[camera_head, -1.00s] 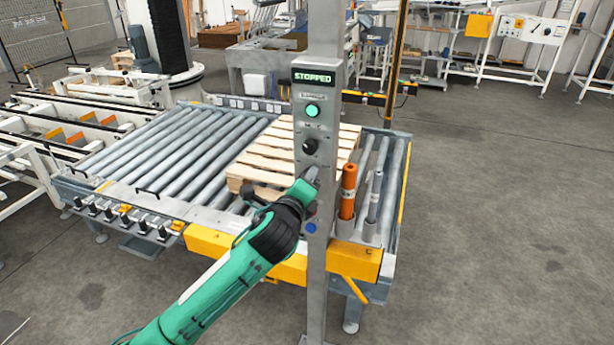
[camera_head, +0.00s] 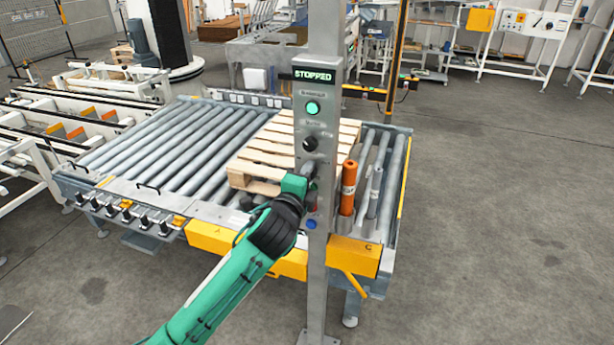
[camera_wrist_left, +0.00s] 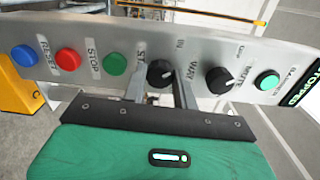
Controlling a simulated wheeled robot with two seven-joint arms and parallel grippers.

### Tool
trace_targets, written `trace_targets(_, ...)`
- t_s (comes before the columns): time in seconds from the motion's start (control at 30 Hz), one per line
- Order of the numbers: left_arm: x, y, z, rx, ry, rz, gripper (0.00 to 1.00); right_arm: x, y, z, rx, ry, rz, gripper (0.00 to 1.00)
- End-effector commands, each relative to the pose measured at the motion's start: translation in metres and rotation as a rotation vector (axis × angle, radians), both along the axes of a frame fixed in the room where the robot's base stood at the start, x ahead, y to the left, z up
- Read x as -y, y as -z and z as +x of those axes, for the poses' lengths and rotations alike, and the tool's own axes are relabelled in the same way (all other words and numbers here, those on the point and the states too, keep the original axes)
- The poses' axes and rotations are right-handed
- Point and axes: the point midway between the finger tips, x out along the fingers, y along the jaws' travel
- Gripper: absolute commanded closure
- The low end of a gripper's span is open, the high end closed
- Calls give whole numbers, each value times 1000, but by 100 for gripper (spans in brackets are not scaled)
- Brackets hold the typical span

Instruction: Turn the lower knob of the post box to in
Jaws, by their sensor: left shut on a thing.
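The grey post box (camera_head: 318,130) stands upright in front of the roller conveyor. In the head view my left gripper (camera_head: 309,170) reaches the post face and hides the lower knob. The upper knob (camera_head: 310,144) is black and free. My right gripper is out of view.
A display (camera_head: 317,75) reads STOPPED above a lit green button (camera_head: 313,107). Blue (camera_wrist_left: 23,55), red (camera_wrist_left: 67,59) and green (camera_wrist_left: 114,64) buttons lie beside the lower knob. A wooden pallet (camera_head: 262,160) rests on the rollers behind. Floor is clear at right.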

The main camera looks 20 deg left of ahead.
Motion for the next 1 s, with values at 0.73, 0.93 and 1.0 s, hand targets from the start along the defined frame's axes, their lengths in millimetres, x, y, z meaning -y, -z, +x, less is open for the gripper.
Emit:
trace_targets(0.73,0,1,-2,-1,0,0,49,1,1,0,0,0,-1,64)
trace_targets(0.93,-1,3,-25,-1,0,0,49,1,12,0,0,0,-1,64)
trace_targets(1.0,-1,3,-38,0,1,0,49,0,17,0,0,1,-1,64)
